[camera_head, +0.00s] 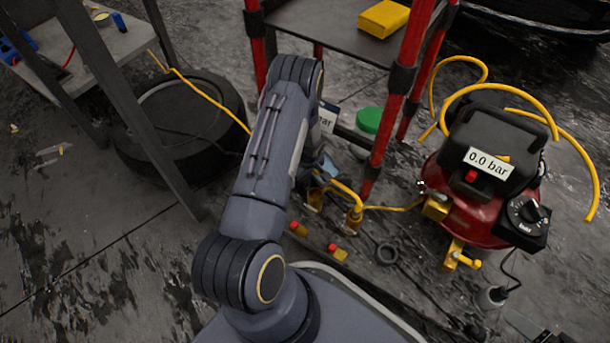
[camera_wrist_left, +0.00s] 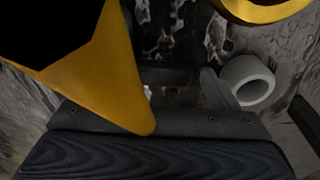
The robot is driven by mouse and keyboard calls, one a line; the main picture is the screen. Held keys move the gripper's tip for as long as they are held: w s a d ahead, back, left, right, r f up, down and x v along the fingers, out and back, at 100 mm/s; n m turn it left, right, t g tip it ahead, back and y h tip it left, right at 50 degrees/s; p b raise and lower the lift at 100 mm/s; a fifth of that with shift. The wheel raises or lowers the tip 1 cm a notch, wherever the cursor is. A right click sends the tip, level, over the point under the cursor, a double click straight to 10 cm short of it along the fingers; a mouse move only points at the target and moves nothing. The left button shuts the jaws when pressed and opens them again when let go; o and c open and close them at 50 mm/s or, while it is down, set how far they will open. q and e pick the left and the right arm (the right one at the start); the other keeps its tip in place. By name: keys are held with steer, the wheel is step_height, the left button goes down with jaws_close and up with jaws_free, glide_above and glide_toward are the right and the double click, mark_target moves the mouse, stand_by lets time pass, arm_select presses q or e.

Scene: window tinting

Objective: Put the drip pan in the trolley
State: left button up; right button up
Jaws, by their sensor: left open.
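The trolley has red posts (camera_head: 398,95) with black joints and a dark upper shelf (camera_head: 320,22) at the top of the head view. My left arm reaches up the middle of the head view. My left gripper (camera_head: 322,174) is low beside the trolley's posts, partly hidden behind my own wrist. It is open, and I see nothing held in it. I cannot pick out the drip pan with certainty in either view. My right gripper is not in view.
A yellow box (camera_head: 383,18) lies on the shelf. A red compressor (camera_head: 468,200) with yellow hose stands at right. A tyre (camera_head: 180,120) lies at left. A green-lidded container (camera_head: 368,120) is by the posts. In the left wrist view, a white ring (camera_wrist_left: 247,80) lies at right.

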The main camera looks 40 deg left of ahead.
arm_select(q)
steer(key=r+p, duration=0.1)
steer(key=r, duration=0.1)
steer(key=r+p, duration=0.1)
steer(key=r, duration=0.1)
steer(key=r+p, duration=0.1)
steer(key=r, duration=0.2)
steer(key=shift+s+d+r+p, duration=0.1)
steer(key=shift+d+p, duration=0.2)
steer(key=shift+d, duration=0.05)
steer(key=shift+r, duration=0.3)
steer(key=shift+s, duration=0.1)
